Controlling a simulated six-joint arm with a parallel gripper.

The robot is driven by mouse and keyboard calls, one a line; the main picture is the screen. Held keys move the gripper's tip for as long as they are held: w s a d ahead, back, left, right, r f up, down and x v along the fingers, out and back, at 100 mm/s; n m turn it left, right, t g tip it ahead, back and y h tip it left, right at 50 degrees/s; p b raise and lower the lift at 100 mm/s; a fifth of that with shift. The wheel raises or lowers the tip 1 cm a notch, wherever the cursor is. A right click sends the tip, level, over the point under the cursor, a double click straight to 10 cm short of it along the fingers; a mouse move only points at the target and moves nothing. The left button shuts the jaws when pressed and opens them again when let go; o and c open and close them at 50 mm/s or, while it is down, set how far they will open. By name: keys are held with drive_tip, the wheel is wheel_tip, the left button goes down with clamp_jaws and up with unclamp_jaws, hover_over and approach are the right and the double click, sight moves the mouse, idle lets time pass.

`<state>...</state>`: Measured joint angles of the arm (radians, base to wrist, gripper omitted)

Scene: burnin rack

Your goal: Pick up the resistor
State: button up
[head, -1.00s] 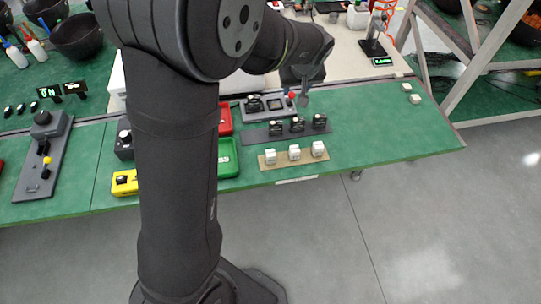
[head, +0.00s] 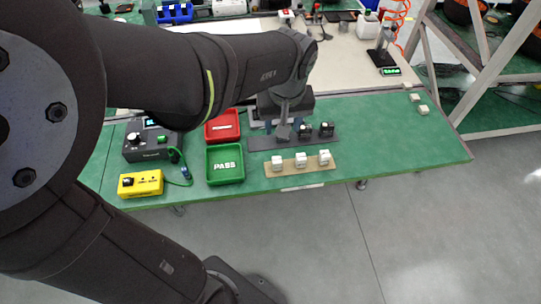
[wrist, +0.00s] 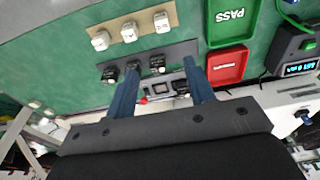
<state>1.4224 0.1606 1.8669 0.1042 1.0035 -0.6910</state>
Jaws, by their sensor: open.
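Small black components stand in a row on a dark grey strip (head: 262,143); two show right of my gripper, a middle one (head: 305,130) and a right one (head: 327,129). In the wrist view three show on the strip. I cannot tell by its look which is the resistor.
White cubes (head: 300,160) sit on a tan strip in front. A green PASS tray (head: 225,178) and a red tray (head: 222,137) lie left, beside a black meter (head: 150,141) and yellow box (head: 141,184). A grey fixture (wrist: 161,88) is behind the strip.

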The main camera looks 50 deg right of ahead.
drive_tip(key=a, duration=0.1)
approach(277, 160)
wheel_tip(277, 160, down, 5)
drive_tip(key=shift+w+d+f, duration=0.1)
drive_tip(key=shift+d+f, duration=0.05)
drive_tip(key=shift+w+d+f, duration=0.1)
drive_tip(key=shift+w+f, duration=0.05)
drive_tip(key=shift+f, duration=0.7)
drive_tip(key=shift+w+d+f, duration=0.1)
drive_tip(key=shift+w+f, duration=0.05)
drive_tip(key=shift+f, duration=0.75)
drive_tip(key=shift+w+d+f, duration=0.15)
drive_tip(key=shift+f, duration=0.7)
drive_tip(key=shift+c, duration=0.4)
drive_tip(key=c, duration=1)
